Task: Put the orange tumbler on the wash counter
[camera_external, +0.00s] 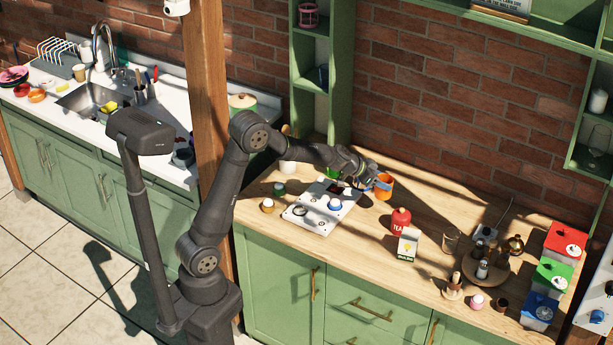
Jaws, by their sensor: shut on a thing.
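The orange tumbler (385,188) is at the back of the wooden counter, right of the white hob-like plate. My gripper (376,184) reaches it from the left and is shut on it. The tumbler looks upright. I cannot tell whether its base touches the wood. The wash counter (57,75) is the white worktop at the far left, with a metal sink (90,98) set in it.
A wooden post (205,75) stands between the two counters. The red tea tin (401,220) and a small carton (408,243) stand right of the tumbler. The wash counter holds a dish rack (57,50), bowls and a utensil cup (140,95). Green shelves (322,85) rise behind my arm.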

